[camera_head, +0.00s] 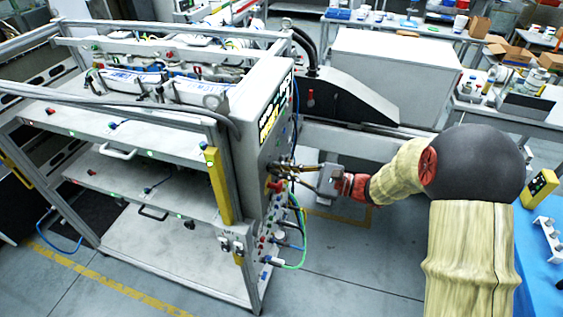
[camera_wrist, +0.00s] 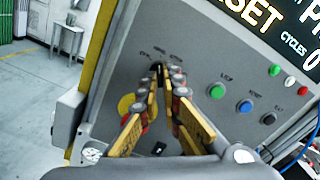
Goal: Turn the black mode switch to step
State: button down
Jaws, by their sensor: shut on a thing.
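The control panel (camera_wrist: 205,60) is a grey face on the side of the machine frame, tilted in the wrist view; it also shows in the head view (camera_head: 262,110). My gripper (camera_wrist: 159,76) has its yellow fingers closed around the black mode switch (camera_wrist: 156,68), at the panel's upper left. The knob is mostly hidden between the fingertips. In the head view my gripper (camera_head: 274,170) reaches the panel from the right.
Green (camera_wrist: 217,91), blue (camera_wrist: 245,106) and black (camera_wrist: 268,118) buttons sit right of my fingers. A yellow and red button (camera_wrist: 126,104) is partly hidden behind the left finger. A lit display (camera_wrist: 270,20) is above. Cables (camera_head: 299,225) hang below the panel.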

jog(key=m+p, duration=0.6)
jog(key=shift+s+r+p, duration=0.15)
jog(key=shift+p, duration=0.15)
jog(key=m+p, duration=0.3)
jog(key=m, duration=0.1)
jog(key=shift+a, duration=0.1)
jog(key=shift+f+m+p, duration=0.2)
jog(key=shift+m+p, duration=0.1)
jog(key=c, duration=2)
grip_release()
jog(key=v, duration=1.2)
